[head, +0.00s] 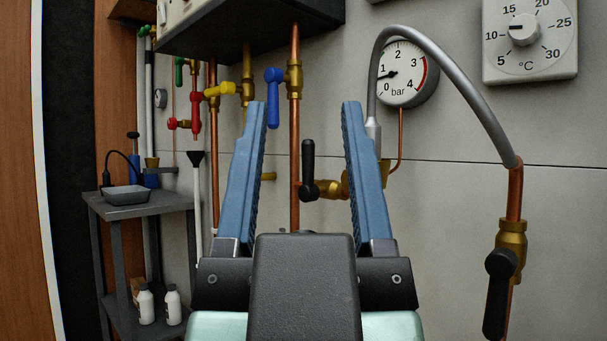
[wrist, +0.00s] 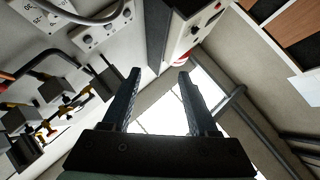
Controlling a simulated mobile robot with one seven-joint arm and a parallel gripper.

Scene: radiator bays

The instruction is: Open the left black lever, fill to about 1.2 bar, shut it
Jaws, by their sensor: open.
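The left black lever (head: 308,165) shows in the head view between my gripper's fingers, beyond them. It points up, crosswise to its short horizontal brass valve (head: 333,187). My gripper (head: 304,103) is open and empty, with blue fingers pointing up; it also shows in the wrist view (wrist: 159,72). I see no contact with the lever. The round bar gauge (head: 408,72) is up and right of the lever; its dark needle points left, between 0 and 1. A second black lever (head: 497,295) hangs down on the right brass valve (head: 512,240).
A grey hose (head: 450,75) arches from behind my right finger to the right copper pipe. A blue lever (head: 273,98), yellow lever (head: 220,89) and red valve (head: 196,115) sit on pipes to the left. A grey side table (head: 140,205) stands at left. A thermostat dial (head: 524,32) is upper right.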

